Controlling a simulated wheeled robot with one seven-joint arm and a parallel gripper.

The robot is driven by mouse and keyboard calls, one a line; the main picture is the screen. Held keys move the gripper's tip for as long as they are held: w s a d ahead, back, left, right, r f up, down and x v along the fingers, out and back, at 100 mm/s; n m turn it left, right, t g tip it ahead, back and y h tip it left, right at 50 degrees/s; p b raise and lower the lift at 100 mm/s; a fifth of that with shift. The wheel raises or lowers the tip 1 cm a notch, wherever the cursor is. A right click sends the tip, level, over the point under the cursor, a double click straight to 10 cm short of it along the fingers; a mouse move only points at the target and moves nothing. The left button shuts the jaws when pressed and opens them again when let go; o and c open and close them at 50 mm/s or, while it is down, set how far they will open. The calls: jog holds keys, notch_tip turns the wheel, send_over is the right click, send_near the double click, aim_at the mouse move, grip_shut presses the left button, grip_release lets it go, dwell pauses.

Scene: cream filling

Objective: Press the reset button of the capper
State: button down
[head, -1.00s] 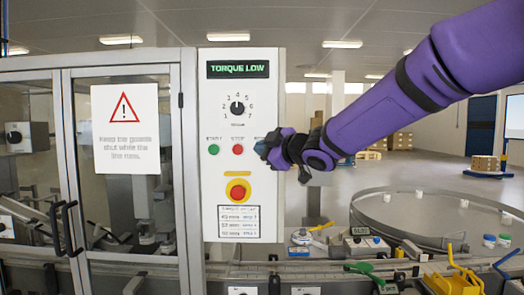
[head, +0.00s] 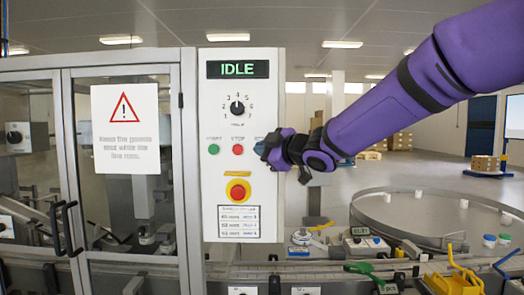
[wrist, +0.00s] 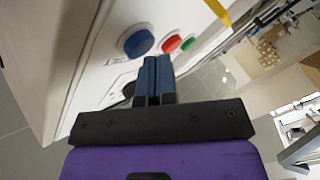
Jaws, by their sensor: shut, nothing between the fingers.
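The capper's control panel (head: 215,120) stands upright, with a display (head: 238,69) reading IDLE. Below its dial (head: 237,107) are a green start button (head: 214,149) and a red stop button (head: 238,149). The blue button (wrist: 138,42) to the right of the red one shows in the wrist view; my gripper hides it in the head view. My gripper (head: 262,148) is at the panel's right side, fingers shut and empty. In the wrist view the fingertips (wrist: 156,62) are close to the blue button; I cannot tell whether they touch it.
A red emergency stop (head: 238,191) on a yellow base sits below the button row. Glass guard doors (head: 125,200) are on the left. A round turntable (head: 430,212) and a conveyor with tools and a yellow holder (head: 455,283) lie to the right.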

jog(key=s, duration=0.6)
dwell(0.3)
jog(key=shift+a, duration=0.1)
jog(key=s+d+f+m+h, duration=0.2)
jog(key=s+d+m+h, duration=0.3)
jog(key=d, duration=0.5)
jog(key=s+d+f+m+h, duration=0.1)
jog(key=s+d+m+h, duration=0.4)
jog(key=d, duration=0.6)
jog(key=s+d+f+m+g, duration=0.2)
jog(key=s+f+m, duration=0.1)
jog(key=s, duration=0.4)
jog(key=s+d+f+m+g+h, duration=0.1)
jog(key=s+d+f+m+g, duration=0.1)
jog(key=s, duration=0.5)
jog(key=s+d+f+m+g+h, duration=0.1)
jog(key=s+d+f+m+g, duration=0.2)
jog(key=s, duration=0.4)
notch_tip(320, 180, down, 2)
jog(key=shift+s+d+f+m, duration=0.15)
jog(key=shift+d+m, duration=0.15)
jog(key=shift+d, duration=0.25)
